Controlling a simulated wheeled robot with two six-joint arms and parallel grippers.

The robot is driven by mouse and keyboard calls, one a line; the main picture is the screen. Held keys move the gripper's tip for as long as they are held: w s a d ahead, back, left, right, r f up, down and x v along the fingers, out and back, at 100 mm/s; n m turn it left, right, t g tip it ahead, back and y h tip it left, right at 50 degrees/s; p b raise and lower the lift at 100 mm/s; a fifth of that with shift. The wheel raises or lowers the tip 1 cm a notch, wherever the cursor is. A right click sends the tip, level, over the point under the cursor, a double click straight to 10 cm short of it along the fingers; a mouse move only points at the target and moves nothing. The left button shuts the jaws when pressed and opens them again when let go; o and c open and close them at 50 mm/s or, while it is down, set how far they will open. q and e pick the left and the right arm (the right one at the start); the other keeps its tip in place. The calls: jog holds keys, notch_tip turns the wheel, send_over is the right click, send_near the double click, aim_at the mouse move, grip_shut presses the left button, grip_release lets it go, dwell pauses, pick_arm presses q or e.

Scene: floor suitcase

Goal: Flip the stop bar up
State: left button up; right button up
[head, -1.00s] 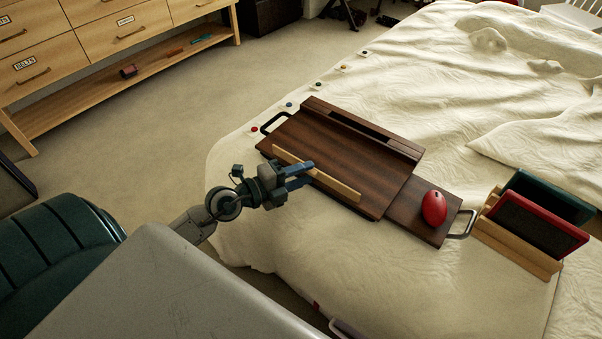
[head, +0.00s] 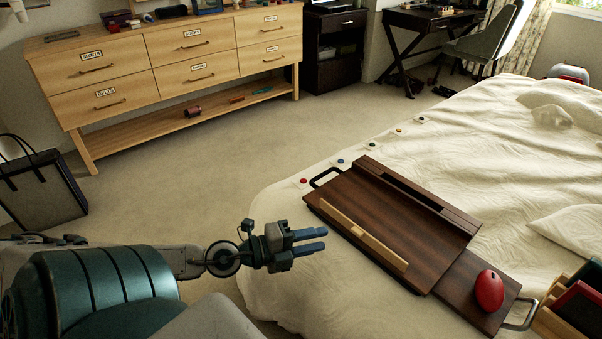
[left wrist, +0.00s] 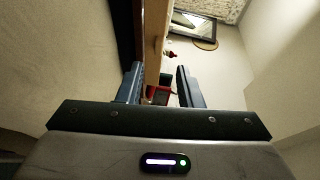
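The stop bar (head: 363,233) is a pale wooden strip along the near-left part of the dark brown lap desk (head: 425,240) on the bed. I cannot tell its exact tilt. My left gripper (head: 320,240) is just left of the desk's near edge, fingers pointing right at the bar, with a gap between. In the left wrist view the fingers (left wrist: 160,86) are apart and empty. A pale strip, apparently the bar (left wrist: 154,48), shows between and beyond them. The right gripper is not in view.
A red mouse (head: 489,291) sits on the desk's side shelf. A wooden holder (head: 553,322) with red and green items stands at right. Colored buttons line the bed's edge. A drawer dresser (head: 170,70) stands at the back; the floor between is clear.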

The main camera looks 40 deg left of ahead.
pick_arm(q)
jog(key=shift+v, duration=1.4)
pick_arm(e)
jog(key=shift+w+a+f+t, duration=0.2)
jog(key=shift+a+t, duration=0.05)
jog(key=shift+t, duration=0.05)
pick_arm(q)
jog(key=shift+s, duration=0.1)
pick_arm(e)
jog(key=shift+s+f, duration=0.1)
